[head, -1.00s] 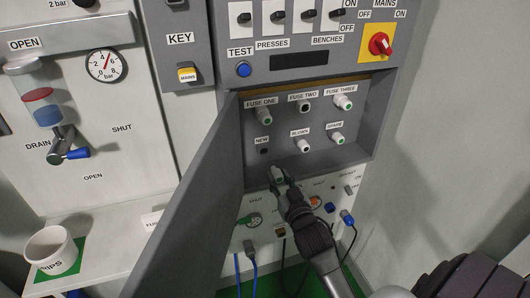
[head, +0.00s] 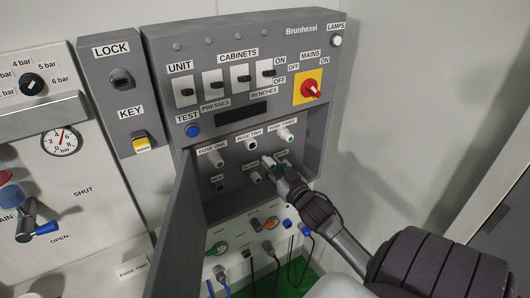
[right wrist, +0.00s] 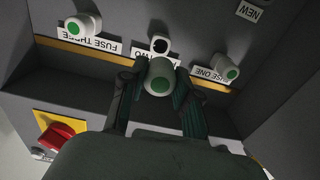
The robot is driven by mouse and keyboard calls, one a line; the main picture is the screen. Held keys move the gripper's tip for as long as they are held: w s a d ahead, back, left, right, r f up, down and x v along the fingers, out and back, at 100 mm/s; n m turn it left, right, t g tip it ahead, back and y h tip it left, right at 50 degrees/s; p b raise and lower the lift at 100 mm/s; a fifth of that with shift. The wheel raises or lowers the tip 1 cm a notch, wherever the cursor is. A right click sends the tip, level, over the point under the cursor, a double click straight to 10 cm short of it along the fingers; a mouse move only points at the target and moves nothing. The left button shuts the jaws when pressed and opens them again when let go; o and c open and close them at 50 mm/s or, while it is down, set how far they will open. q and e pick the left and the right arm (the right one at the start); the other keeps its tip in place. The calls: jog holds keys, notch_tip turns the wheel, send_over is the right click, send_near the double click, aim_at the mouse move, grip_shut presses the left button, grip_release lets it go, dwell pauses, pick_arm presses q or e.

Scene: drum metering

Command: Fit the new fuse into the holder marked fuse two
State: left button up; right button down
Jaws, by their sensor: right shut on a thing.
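My right gripper (head: 268,162) is shut on a white fuse with a green end (right wrist: 159,76), inside the open fuse cabinet. In the right wrist view the fuse sits between the two fingers, close to the holder marked fuse two (right wrist: 159,45), which has a white rim and a dark centre. A gap seems to show between them; contact is not clear. In the head view, the fuse two holder (head: 250,143) is up and left of the fingertips. The socket marked new (head: 220,187) is dark and empty. My left gripper is not in view.
Green-ended fuses sit in fuse one (head: 214,157) and fuse three (head: 285,134). The blown fuse (head: 256,177) is left of my gripper; the spare position is partly hidden behind it. The open cabinet door (head: 175,245) stands at the left. Mains switch (head: 311,89) is above.

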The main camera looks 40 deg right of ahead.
jog(key=shift+r+p, duration=0.1)
jog(key=shift+p, duration=0.3)
jog(key=shift+w+d+b, duration=0.1)
jog(key=shift+w+b, duration=0.2)
jog(key=shift+w, duration=0.05)
jog(key=shift+b+x, duration=0.6)
jog(key=shift+x, duration=1.9)
jog(key=shift+p, duration=0.65)
jog(key=shift+b+x, duration=0.6)
jog(key=shift+x, duration=1)
jog(key=c, duration=0.8)
grip_release()
jog(key=shift+w, duration=0.1)
jog(key=shift+o, duration=0.2)
